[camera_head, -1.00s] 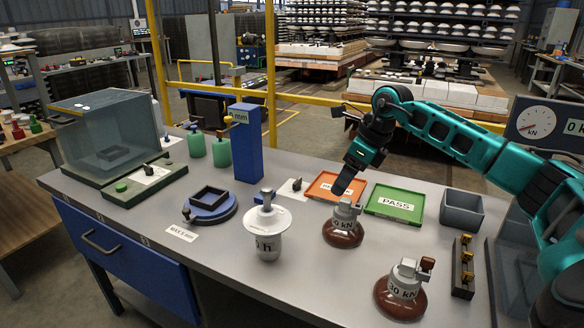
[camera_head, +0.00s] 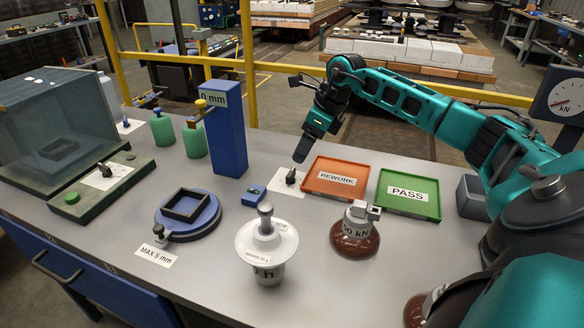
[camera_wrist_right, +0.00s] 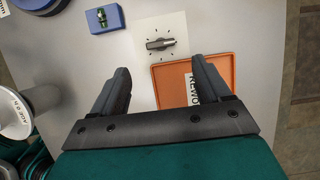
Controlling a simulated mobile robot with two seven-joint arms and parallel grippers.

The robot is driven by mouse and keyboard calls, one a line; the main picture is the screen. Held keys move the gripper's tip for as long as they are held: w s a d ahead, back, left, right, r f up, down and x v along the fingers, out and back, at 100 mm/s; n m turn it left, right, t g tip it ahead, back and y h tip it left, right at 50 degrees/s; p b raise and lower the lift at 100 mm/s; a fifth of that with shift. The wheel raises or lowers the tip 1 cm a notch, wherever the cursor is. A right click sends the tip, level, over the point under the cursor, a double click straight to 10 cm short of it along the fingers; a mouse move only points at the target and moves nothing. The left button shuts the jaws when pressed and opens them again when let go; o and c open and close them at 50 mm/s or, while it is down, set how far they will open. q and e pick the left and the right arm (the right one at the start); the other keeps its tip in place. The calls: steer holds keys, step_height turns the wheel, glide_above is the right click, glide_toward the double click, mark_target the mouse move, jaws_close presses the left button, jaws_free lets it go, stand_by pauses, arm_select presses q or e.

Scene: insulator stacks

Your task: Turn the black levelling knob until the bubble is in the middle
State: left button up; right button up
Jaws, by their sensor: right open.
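A black knob (camera_head: 290,177) sits on a white dial card on the grey table, left of the orange tray. It also shows in the right wrist view (camera_wrist_right: 160,44), its bar lying roughly across the picture. A small blue block with a green bubble vial (camera_head: 252,195) stands just left of the card; it shows in the right wrist view (camera_wrist_right: 105,19) too. I cannot make out where the bubble lies. My right gripper (camera_head: 301,154) points down above the knob; in the wrist view its fingers (camera_wrist_right: 160,66) are apart and empty, with the knob beyond them. My left gripper is out of view.
The orange REWORK tray (camera_head: 336,178) and green PASS tray (camera_head: 408,195) lie right of the knob. A blue post (camera_head: 227,140) stands behind left. A white insulator (camera_head: 267,250) and a brown one (camera_head: 355,235) stand in front. Another knob (camera_head: 105,170) is far left.

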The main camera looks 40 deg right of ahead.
mark_target(291, 172)
steer(key=x, duration=0.9)
steer(key=shift+b, duration=0.35)
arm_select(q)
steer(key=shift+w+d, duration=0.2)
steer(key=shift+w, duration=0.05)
arm_select(e)
steer(key=shift+c, duration=0.4)
steer(key=c, duration=1)
steer(key=shift+o, duration=0.2)
